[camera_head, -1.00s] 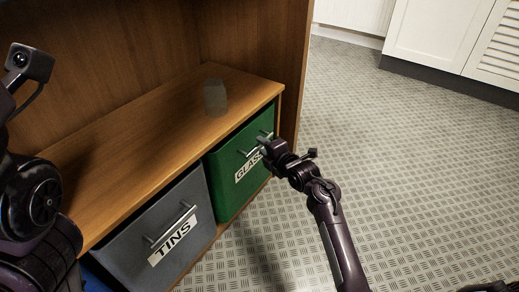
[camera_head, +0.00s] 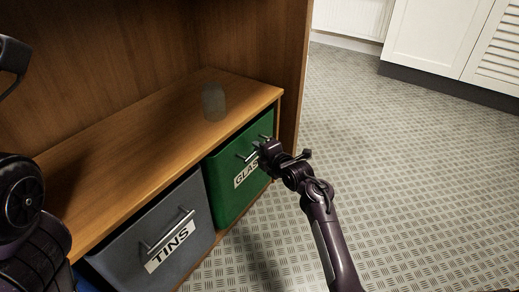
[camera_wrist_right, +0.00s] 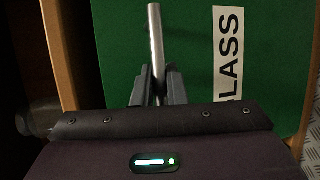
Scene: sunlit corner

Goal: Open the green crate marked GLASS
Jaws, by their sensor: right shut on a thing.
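The green crate (camera_head: 222,188) stands under the wooden shelf at its right end, with its front close to the shelf's front edge. Its white label (camera_head: 246,172), reading GLASS, is partly covered by my gripper. My right gripper (camera_head: 264,150) is at the metal bar handle on the crate's front. In the right wrist view, its two fingers (camera_wrist_right: 158,88) are shut on the handle (camera_wrist_right: 155,38), beside the label (camera_wrist_right: 228,60). The inside of the crate is hidden. Part of my left arm shows at the left edge, its gripper fingers out of view.
A grey crate (camera_head: 128,248) marked TINS stands left of the green one. A dark, see-through jar (camera_head: 213,102) stands on the wooden shelf (camera_head: 150,118). An upright side panel (camera_head: 295,75) rises right of the crate. The patterned floor (camera_head: 420,190) is clear in front and right.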

